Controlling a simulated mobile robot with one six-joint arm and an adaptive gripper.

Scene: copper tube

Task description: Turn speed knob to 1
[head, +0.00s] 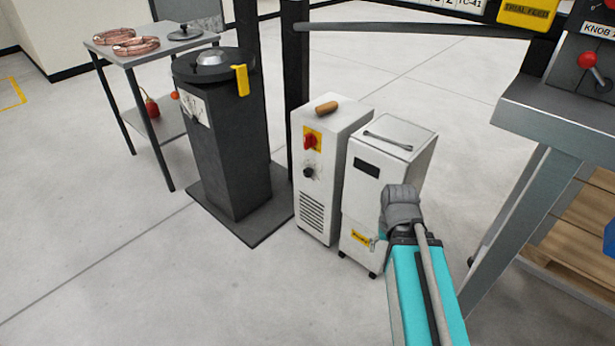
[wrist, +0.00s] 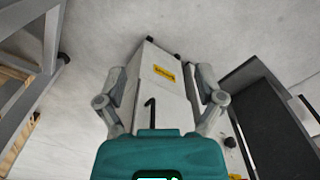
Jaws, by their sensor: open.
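The black knob (head: 308,172) is on the front of the left white cabinet (head: 322,145), below a red switch on a yellow plate (head: 311,141). I cannot read its setting. A dark round knob (wrist: 230,142) also shows at the right in the wrist view. My gripper (head: 400,200) is in front of the right white cabinet (head: 362,215), to the right of the knob and apart from it. In the wrist view my gripper (wrist: 160,75) is open and empty, its fingers spread with the right cabinet's white front (wrist: 160,95) between them.
A dark hook-shaped handle (wrist: 150,115) is on the right cabinet's front. A dark column machine (head: 225,140) stands left of the cabinets. A grey workbench (head: 545,120) with a red-ball lever (head: 587,60) stands at the right. The floor (head: 200,290) at front left is clear.

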